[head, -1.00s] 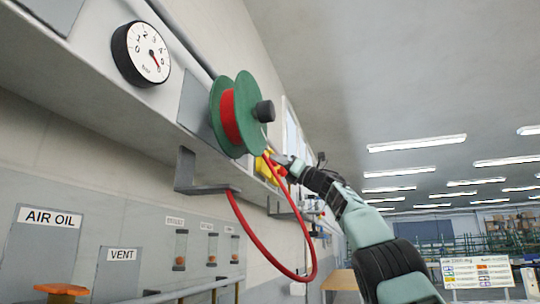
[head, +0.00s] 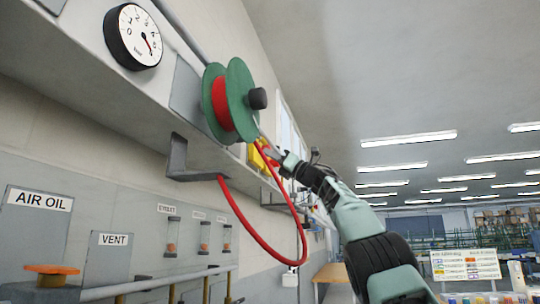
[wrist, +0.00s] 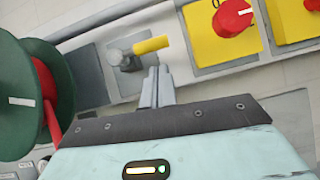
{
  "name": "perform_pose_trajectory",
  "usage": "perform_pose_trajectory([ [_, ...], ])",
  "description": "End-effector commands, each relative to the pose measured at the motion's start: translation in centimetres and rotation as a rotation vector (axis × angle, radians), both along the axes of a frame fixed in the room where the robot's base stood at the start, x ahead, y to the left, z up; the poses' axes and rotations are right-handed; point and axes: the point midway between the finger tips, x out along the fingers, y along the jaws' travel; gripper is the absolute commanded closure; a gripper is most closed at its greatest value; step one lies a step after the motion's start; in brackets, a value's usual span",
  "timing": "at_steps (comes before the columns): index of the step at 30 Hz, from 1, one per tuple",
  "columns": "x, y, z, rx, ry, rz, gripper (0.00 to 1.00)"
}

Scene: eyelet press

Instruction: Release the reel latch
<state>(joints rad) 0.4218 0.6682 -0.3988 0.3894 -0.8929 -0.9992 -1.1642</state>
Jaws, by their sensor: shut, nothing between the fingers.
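The reel is a green-flanged spool (head: 240,95) with red hose wound on it, mounted on the grey beam in the head view. Its dark green flange (wrist: 15,95) fills the left edge of the wrist view. A small lever with a yellow grip (wrist: 152,45) and a grey pivot sits on a grey plate right of the reel; it looks like the latch. It cannot be made out in the head view. My gripper (wrist: 155,82) is shut and empty, its fingertips just below the yellow grip in the picture. In the head view my gripper (head: 270,149) is beside the reel's right side.
A red knob (wrist: 232,18) on a yellow plate is right of the lever, with another yellow plate beyond. A red hose loop (head: 285,262) hangs below the reel. A grey bracket (head: 178,158) juts out under the beam. A round gauge (head: 132,36) is at upper left.

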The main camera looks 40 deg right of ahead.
Motion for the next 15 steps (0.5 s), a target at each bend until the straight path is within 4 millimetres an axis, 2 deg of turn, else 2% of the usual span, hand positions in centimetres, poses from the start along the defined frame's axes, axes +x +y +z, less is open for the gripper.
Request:
perform_pose_trajectory([
  [1,0.0,0.1,-1.6,0.001,0.0,0.001,1.0],
  [3,0.0,0.3,-2.6,0.0,0.0,0.001,1.0],
  [15,-4.6,-3.3,-6.4,0.001,-0.002,-0.001,1.0],
])
